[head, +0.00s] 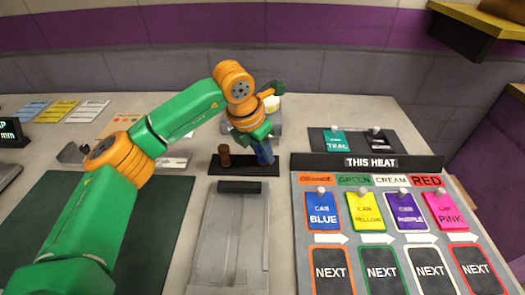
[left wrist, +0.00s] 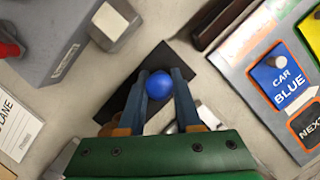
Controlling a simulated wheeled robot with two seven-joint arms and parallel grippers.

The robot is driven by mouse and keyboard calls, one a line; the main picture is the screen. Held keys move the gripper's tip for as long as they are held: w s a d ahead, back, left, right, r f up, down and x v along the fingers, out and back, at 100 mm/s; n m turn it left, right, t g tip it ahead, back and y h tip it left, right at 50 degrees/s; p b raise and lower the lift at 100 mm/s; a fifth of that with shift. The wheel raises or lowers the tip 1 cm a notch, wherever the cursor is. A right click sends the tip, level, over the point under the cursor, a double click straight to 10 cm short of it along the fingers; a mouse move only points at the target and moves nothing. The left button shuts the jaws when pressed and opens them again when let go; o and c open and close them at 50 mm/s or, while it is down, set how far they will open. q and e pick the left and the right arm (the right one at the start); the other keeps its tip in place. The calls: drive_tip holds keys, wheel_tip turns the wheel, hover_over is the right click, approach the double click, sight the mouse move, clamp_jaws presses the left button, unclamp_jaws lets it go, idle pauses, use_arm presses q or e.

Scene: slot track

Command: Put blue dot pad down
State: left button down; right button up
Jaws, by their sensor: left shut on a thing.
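The blue dot pad shows in the left wrist view as a round blue knob (left wrist: 160,86) between my two fingers. My left gripper (head: 264,156) is shut on it, pointing down over the right part of a black strip (head: 243,171). The strip also shows behind the knob in the left wrist view (left wrist: 127,100). In the head view the pad cannot be told apart from my bluish fingers. Whether its base touches the strip is hidden. A brown-knobbed piece (head: 224,155) stands on the strip's left part. My right gripper is not in view.
A grey track piece (head: 230,240) lies in front of the strip. The THIS HEAT board (head: 368,162) with car cards stands to the right. A dark green mat (head: 150,240) is at left. A grey block with a white knob (left wrist: 112,22) is close to the gripper.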

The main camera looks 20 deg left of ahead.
use_arm(q)
drive_tip(key=shift+f, duration=0.3)
drive_tip(key=shift+f, duration=0.1)
drive_tip(key=c, duration=0.6)
unclamp_jaws()
drive_tip(key=shift+r, duration=0.45)
drive_tip(key=v, duration=1.1)
drive_tip(key=shift+s+r, duration=0.15)
drive_tip(key=shift+s, duration=0.1)
drive_tip(key=shift+a, duration=0.1)
